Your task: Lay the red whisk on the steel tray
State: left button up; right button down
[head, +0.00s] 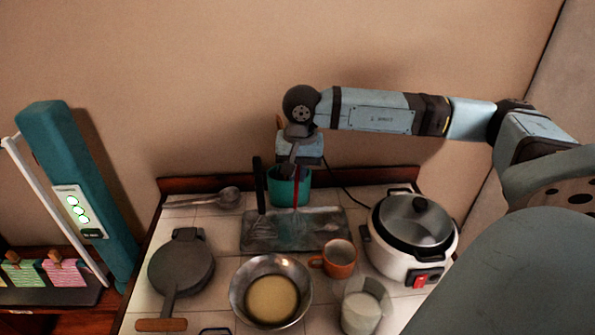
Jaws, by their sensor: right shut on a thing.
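My right gripper (292,166) comes down from above at the back of the tiled counter. It is shut on the thin red whisk (296,192), which hangs below the fingers at the teal crock (277,188). My left gripper is not in view.
A dark upright thing (259,185) stands left of the crock. A ladle (229,196) lies at the back left. A dark round pan (181,268), steel bowl (240,290), orange mug (340,260), glass (361,311) and white cooker (418,262) surround the tray's front and sides.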

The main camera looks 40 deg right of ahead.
jog(key=c, duration=1.2)
grip_release()
jog(key=shift+f, duration=0.1)
jog(key=shift+r, duration=0.2)
jog(key=r, duration=0.5)
jog(key=r+b, duration=0.1)
jog(key=r, duration=0.5)
jog(key=shift+s+d, duration=0.2)
jog(key=shift+r, duration=0.5)
jog(key=shift+s+f, duration=0.1)
jog(key=shift+f, duration=0.05)
